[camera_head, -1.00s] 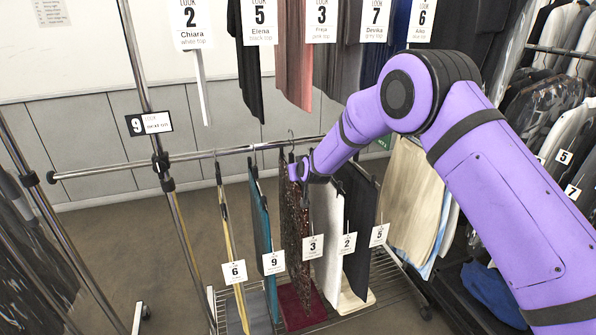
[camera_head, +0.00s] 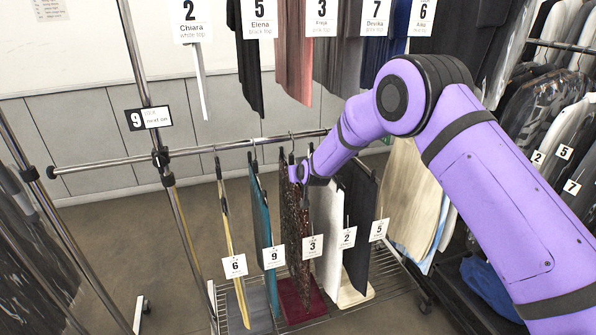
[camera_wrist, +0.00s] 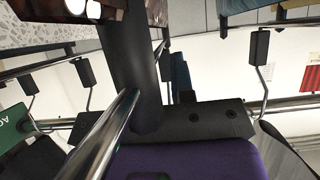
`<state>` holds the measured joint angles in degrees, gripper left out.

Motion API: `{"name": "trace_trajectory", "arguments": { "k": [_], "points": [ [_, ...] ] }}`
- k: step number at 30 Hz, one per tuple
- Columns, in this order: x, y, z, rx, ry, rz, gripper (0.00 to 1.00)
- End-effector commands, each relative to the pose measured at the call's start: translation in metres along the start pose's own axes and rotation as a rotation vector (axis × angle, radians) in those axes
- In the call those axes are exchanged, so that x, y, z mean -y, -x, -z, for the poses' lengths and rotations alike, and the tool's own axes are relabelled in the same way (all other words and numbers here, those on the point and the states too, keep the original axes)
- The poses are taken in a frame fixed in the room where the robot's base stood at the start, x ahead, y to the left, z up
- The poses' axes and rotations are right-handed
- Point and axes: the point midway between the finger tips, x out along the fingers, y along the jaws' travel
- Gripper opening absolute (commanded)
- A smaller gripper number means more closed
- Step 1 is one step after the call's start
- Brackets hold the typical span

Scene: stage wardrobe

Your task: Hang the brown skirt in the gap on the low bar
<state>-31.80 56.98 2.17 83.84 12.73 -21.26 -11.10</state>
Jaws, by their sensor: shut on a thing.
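The brown skirt (camera_head: 294,225), dark and speckled with a number 3 tag, hangs upright at the low bar (camera_head: 110,162) in the head view. It is between a teal garment (camera_head: 261,220) tagged 9 and a white one (camera_head: 328,235) tagged 2. My gripper (camera_head: 298,171) is shut at the top of the brown skirt, just below the bar. The skirt's hook is at bar height; I cannot tell whether it rests on the bar. The wrist view shows the chrome bar (camera_wrist: 105,140) close up; the grip itself is unclear there.
A yellow garment (camera_head: 226,230) tagged 6 hangs farther left, a dark one (camera_head: 359,225) tagged 5 farther right. Garments with name tags hang above. A wire shelf (camera_head: 395,288) lies below. The left stretch of bar is bare. Another full rack stands at right.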

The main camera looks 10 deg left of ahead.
Motion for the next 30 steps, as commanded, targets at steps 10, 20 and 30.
{"name": "trace_trajectory", "arguments": {
  "k": [10, 20, 30],
  "points": [
    [0.0, -0.001, -0.002, -0.002, 0.0, 0.0, 0.25],
    [0.0, -0.002, -0.003, 0.001, 0.0, 0.0, 0.52],
    [0.0, 0.026, -0.002, 0.0, -0.001, 0.0, 0.52]
  ]
}}
